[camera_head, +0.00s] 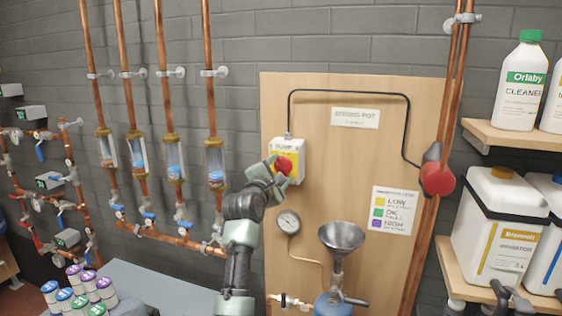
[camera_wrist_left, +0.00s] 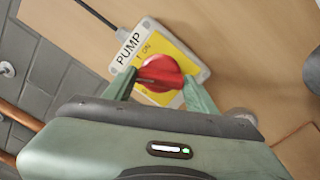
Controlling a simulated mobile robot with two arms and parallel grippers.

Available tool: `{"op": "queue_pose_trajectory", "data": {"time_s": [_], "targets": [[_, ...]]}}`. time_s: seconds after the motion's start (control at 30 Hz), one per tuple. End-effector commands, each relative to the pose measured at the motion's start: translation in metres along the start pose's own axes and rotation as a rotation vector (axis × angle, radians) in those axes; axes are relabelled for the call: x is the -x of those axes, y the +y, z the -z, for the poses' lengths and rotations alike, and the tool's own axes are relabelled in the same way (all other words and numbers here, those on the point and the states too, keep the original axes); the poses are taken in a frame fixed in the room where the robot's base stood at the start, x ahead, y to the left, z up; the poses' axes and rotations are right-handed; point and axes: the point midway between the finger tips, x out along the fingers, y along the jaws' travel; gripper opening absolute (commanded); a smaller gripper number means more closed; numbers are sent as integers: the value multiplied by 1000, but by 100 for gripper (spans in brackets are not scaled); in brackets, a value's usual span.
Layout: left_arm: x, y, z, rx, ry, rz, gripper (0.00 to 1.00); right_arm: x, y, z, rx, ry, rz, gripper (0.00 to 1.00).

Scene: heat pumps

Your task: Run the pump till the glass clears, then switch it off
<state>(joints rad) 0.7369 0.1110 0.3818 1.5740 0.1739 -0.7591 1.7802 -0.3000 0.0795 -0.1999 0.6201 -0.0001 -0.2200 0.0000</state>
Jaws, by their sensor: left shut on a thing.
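The pump switch box (camera_head: 301,152), white with a yellow plate and a red rotary knob (camera_head: 284,165), is mounted on the wooden board. In the left wrist view the box reads PUMP (camera_wrist_left: 128,50) and ON, and the red knob (camera_wrist_left: 160,72) sits between my fingers. My left gripper (camera_head: 275,170) is shut on the red knob. Several sight glasses (camera_head: 173,158) on the copper pipes at left show bluish liquid; how clear each is cannot be told. A gauge (camera_head: 288,222) sits on the board below the switch; its reading is too small. My right gripper is out of view.
A funnel (camera_head: 342,238) stands on a blue vessel at the board's foot. A legend card (camera_head: 395,210) lists LOW, OK, HIGH. A red pump part (camera_head: 437,179) is on the right pipe. Shelves with bottles (camera_head: 521,82) and canisters (camera_head: 499,226) stand at right. Small tubs (camera_head: 80,288) stand lower left.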

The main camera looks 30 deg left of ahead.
Motion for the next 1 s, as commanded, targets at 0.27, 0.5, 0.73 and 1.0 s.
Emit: {"op": "queue_pose_trajectory", "data": {"time_s": [0.27,0.5,0.73,1.0], "targets": [[0,-2,0,17,-2,3,1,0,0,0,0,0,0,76],[0,5,-6,309,0,7,1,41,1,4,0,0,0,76],[0,-2,-1,542,-1,4,1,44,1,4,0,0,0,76],[0,-2,0,555,-1,4,1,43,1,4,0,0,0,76]]}}
